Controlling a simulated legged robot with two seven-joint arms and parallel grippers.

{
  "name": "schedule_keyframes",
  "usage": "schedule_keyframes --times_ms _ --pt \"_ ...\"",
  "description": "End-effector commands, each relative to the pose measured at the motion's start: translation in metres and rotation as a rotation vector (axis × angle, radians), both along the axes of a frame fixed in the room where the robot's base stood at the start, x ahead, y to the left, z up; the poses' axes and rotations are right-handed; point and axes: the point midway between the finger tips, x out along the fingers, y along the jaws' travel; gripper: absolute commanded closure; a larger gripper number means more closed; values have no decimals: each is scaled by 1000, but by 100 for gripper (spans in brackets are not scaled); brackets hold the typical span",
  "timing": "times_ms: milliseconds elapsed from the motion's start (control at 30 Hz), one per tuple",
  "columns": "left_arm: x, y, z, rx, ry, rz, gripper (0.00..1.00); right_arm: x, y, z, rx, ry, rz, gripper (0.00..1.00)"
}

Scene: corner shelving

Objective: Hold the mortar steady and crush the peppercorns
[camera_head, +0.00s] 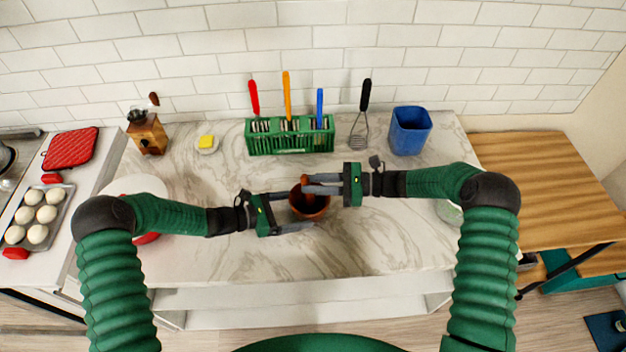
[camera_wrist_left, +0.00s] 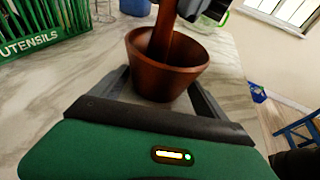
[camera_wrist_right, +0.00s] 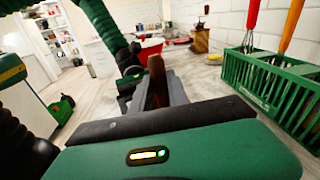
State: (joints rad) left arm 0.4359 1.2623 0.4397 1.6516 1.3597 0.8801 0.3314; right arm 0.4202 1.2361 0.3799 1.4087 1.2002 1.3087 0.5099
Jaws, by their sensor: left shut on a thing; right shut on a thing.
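The brown mortar (camera_head: 309,208) stands on the marble counter in the middle of the head view. My left gripper (camera_head: 300,212) is shut around the mortar from the left, one finger on each side; the left wrist view shows the mortar (camera_wrist_left: 165,68) between the fingers. The wooden pestle (camera_head: 305,184) stands with its lower end inside the mortar. My right gripper (camera_head: 318,183) is shut on the pestle's upper part, above the mortar; the right wrist view shows the pestle (camera_wrist_right: 157,82) between its fingers. The peppercorns are hidden inside the mortar.
A green utensil rack (camera_head: 290,138) stands behind the mortar, with a whisk (camera_head: 359,122) and a blue container (camera_head: 409,131) to its right.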

Motion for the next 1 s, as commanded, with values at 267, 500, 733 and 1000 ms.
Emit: schedule_keyframes --times_ms 267,500,733,1000 --pt "0 -1 1 -3 -2 -1 38 0 0 -5 -1 0 0 100" --pt "0 -1 1 -3 -2 -1 38 0 0 6 -1 -2 -1 100" --pt "0 0 1 -3 -2 0 38 0 0 18 0 0 -1 100" --pt "0 0 1 -2 -2 0 38 1 0 25 0 -2 -1 100"
